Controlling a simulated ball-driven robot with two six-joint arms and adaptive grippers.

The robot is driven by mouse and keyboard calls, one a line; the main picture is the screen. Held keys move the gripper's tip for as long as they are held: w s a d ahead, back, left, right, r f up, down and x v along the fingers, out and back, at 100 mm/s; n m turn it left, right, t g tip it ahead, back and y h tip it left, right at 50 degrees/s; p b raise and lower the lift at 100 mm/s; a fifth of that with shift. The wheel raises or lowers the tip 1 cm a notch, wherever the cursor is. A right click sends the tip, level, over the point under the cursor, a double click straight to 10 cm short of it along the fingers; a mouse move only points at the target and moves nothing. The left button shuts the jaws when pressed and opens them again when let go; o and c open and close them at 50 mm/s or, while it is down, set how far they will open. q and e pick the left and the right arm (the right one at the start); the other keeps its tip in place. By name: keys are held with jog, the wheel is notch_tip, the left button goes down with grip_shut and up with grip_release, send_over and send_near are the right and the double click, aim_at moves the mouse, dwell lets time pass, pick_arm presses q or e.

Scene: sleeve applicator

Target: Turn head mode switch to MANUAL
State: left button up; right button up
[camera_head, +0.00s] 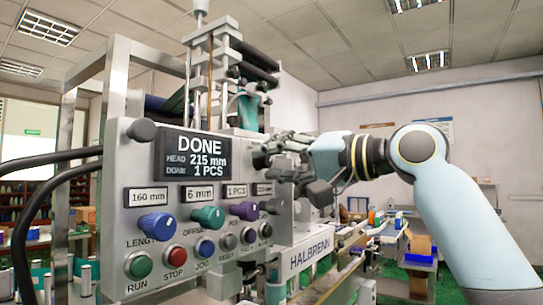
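The grey control panel (130,200) fills the left middle of the head view. Its dark screen (193,155) reads DONE, HEAD 215 mm, DONE 1 PCS. Below are blue, green and purple knobs, labelled displays, and small black controls (249,236) at the right with captions too small to read. I cannot make out which control is the head mode switch, or its position. My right gripper (272,163) is in front of the panel's upper right edge, beside the screen, and hides part of it. Contact and finger opening are unclear. My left gripper is out of view.
A round black knob (141,130) sticks out at the panel's upper left. A green RUN button (139,265) and red STOP button (173,254) sit low on it. Black cables (30,200) run in from the left. The HALBRENN machine body (310,252) extends right, below my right arm.

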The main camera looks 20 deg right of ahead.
jog(key=shift+w+a, duration=0.25)
jog(key=shift+w, duration=0.05)
grip_shut()
jog(key=shift+n, duration=0.4)
jog(key=n+b, duration=0.1)
jog(key=n, duration=0.2)
jog(key=shift+f+n, duration=0.1)
jog(key=shift+n, duration=0.2)
jog(key=shift+n+b, duration=0.55)
jog(key=shift+n, duration=1.65)
